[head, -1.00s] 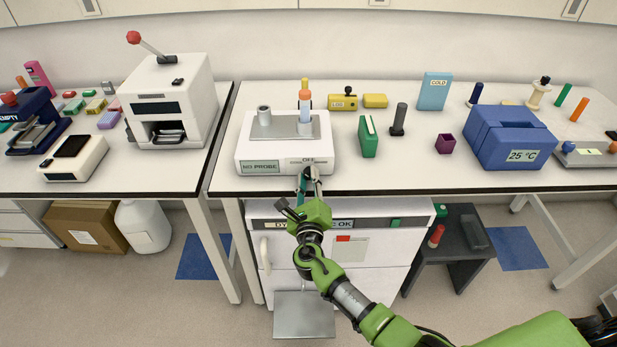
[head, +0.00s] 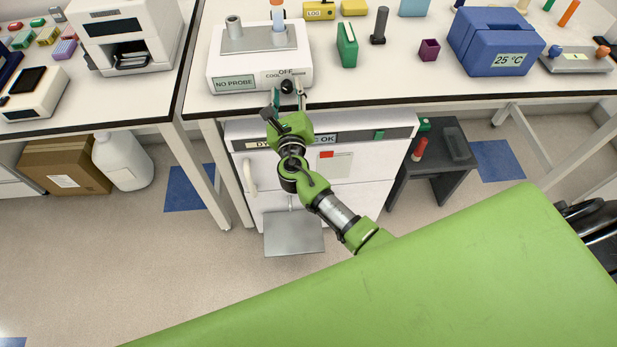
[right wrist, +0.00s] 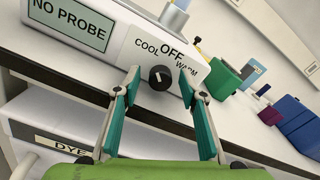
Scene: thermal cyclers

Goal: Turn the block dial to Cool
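The dial is a small black knob (head: 287,87) on the front of a white block unit (head: 222,71) at the table's front edge. In the right wrist view the dial (right wrist: 161,77) shows a short pale mark, with COOL to its upper left, OFF above and WARM to its right. The mark's exact setting is hard to read. My right gripper (head: 288,95) is open, with one teal-lined finger on each side of the dial. In the right wrist view the gripper (right wrist: 159,79) shows gaps between fingers and dial. My left gripper is not in view.
The unit's NO PROBE display (head: 234,84) is left of the dial. Below the table stands a white appliance (head: 250,145). The table front right of the unit is clear.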

